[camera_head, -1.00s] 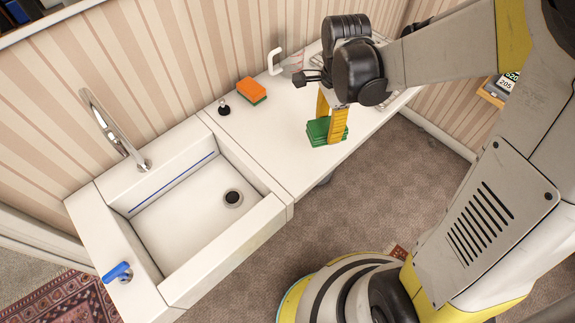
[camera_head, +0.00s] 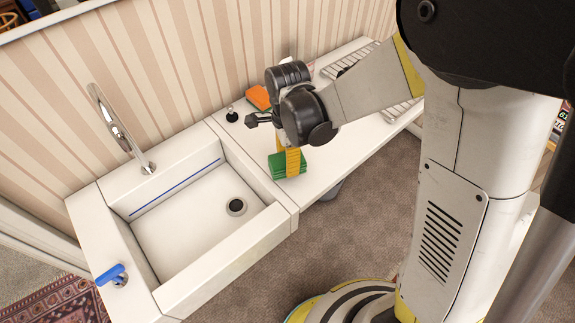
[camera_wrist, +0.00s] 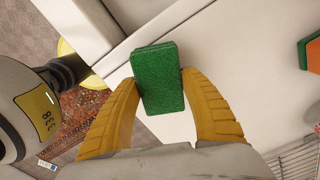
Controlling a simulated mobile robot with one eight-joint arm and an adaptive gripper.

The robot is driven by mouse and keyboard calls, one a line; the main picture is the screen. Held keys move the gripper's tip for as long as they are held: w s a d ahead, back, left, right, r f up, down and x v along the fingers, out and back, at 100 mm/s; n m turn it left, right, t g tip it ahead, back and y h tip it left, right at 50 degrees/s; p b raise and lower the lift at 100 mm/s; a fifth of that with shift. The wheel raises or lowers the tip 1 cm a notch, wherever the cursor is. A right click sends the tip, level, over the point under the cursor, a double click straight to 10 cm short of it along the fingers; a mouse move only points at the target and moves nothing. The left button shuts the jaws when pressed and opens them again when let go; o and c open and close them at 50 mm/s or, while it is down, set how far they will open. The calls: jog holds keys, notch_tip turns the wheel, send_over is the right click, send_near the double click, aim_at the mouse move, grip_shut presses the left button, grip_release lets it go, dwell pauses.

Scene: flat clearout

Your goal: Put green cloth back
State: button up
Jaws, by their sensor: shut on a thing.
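The green cloth (camera_head: 287,167) is a folded green block. In the head view it is at the front edge of the white counter, just right of the sink. My gripper (camera_head: 291,160) has yellow fingers that reach down to it. In the wrist view the cloth (camera_wrist: 158,80) sits between the two yellow fingertips (camera_wrist: 160,82), which press on its sides. My gripper is shut on it. I cannot tell for sure whether the cloth touches the counter or is held just above it.
The white sink (camera_head: 190,205) with a drain stands left of the counter (camera_head: 335,150). A blue-handled item (camera_head: 112,273) lies on the sink's left rim. An orange sponge (camera_head: 258,97) and a small black-topped object (camera_head: 231,115) stand behind my gripper. A metal rack (camera_head: 400,108) is at the right.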

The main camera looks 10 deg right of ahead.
notch_tip(320, 180, down, 2)
jog(key=shift+w+f+b, duration=0.1)
jog(key=shift+b, duration=0.2)
jog(key=o, duration=0.6)
jog(key=shift+f, duration=0.1)
jog(key=o, duration=0.4)
